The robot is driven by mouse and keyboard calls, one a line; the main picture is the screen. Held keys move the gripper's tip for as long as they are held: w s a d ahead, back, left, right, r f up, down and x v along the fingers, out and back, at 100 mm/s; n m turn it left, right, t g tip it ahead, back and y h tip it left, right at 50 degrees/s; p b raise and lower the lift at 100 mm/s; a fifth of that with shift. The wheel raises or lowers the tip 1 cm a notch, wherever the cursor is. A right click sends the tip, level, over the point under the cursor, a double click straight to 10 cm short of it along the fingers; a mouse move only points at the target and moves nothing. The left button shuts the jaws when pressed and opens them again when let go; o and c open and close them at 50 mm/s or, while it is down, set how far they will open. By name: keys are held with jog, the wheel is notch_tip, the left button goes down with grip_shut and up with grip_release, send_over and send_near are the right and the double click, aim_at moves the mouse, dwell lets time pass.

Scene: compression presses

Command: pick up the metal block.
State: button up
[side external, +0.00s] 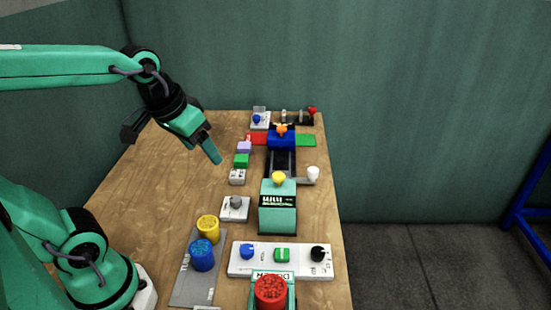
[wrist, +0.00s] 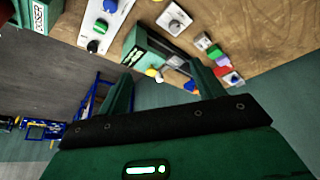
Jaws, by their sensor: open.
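I cannot pick out a metal block for certain in either view. My gripper (side external: 212,152) hangs in the air over the left half of the wooden table in the side view, tilted down to the right. In the wrist view my gripper (wrist: 158,72) shows two green fingers spread apart, with nothing held between them. A green press-like machine (side external: 278,215) with a yellow top knob stands right of my gripper and nearer the camera. Behind it a dark rail (side external: 281,163) leads to a blue carriage (side external: 282,139) with an orange piece on top.
A grey plate (side external: 188,288) carries yellow (side external: 208,228) and blue (side external: 202,255) cylinders. A white control panel (side external: 280,262) and a red cylinder (side external: 270,291) are at the front. A grey knob box (side external: 235,209) and small green block (side external: 241,160) stand mid-table. The table's left side is clear.

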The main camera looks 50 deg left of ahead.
jog(key=w+a+f+n+g, duration=0.2)
jog(key=w+a, duration=0.2)
jog(key=w, duration=0.3)
jog(key=n+g, duration=0.3)
jog(key=n, duration=0.2)
send_near(237, 173)
jog(key=shift+s+d, duration=0.25)
jog(key=shift+d, duration=0.05)
jog(key=shift+w+a+f+n, duration=0.2)
jog(key=shift+a+f+n, duration=0.15)
jog(key=shift+f, duration=1.45)
jog(key=shift+d+f, duration=0.1)
jog(key=shift+f, duration=2.5)
